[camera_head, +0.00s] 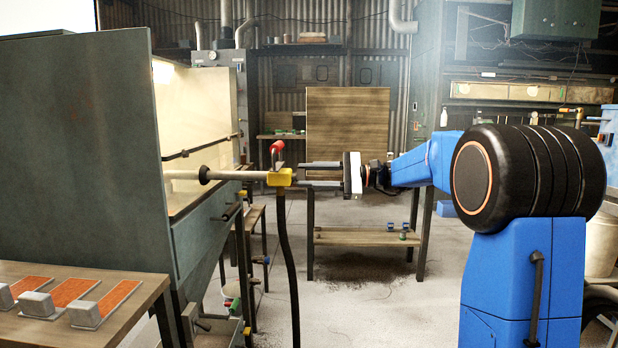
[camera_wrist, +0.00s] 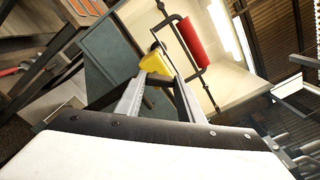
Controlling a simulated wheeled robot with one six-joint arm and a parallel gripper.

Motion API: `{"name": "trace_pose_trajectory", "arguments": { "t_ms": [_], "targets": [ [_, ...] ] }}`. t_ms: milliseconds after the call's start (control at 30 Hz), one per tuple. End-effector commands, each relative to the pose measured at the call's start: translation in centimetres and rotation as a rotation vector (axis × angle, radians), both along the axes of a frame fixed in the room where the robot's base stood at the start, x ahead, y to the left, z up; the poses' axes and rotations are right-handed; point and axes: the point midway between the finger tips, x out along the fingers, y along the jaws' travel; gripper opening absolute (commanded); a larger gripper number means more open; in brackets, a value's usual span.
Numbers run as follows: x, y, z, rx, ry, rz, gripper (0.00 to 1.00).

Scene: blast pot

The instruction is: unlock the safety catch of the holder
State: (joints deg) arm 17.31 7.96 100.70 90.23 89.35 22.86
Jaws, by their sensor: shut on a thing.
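The holder appears as a yellow block (camera_head: 280,178) on a grey nozzle tube (camera_head: 225,175), with a black hose (camera_head: 288,255) hanging below it. A red-gripped lever (camera_head: 277,147) stands up from the top of the block. My gripper (camera_head: 298,174) reaches in from the right and is shut on the yellow block. In the wrist view my fingers close on the same yellow block (camera_wrist: 155,62), and the red grip (camera_wrist: 188,42) shows beyond it to the right. I cannot make out a separate safety catch. The nozzle points left into the open cabinet (camera_head: 195,130).
A wooden table (camera_head: 105,325) with several orange-faced plates stands at the front left. The cabinet's grey side panel (camera_head: 80,150) rises behind it. A low wooden bench (camera_head: 365,238) stands in the background. The floor around the hanging hose is mostly clear.

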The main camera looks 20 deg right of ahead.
Motion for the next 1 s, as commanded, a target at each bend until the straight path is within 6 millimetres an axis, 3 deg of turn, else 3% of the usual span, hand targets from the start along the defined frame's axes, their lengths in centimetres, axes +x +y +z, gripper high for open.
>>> {"name": "trace_pose_trajectory", "arguments": {
  "t_ms": [600, 1000],
  "targets": [
    [-0.39, 0.08, 0.1, -0.168, -0.513, 0.001, 0.12],
    [-0.52, 0.13, 0.07, -0.222, -0.679, 0.001, 0.12]
  ]
}}
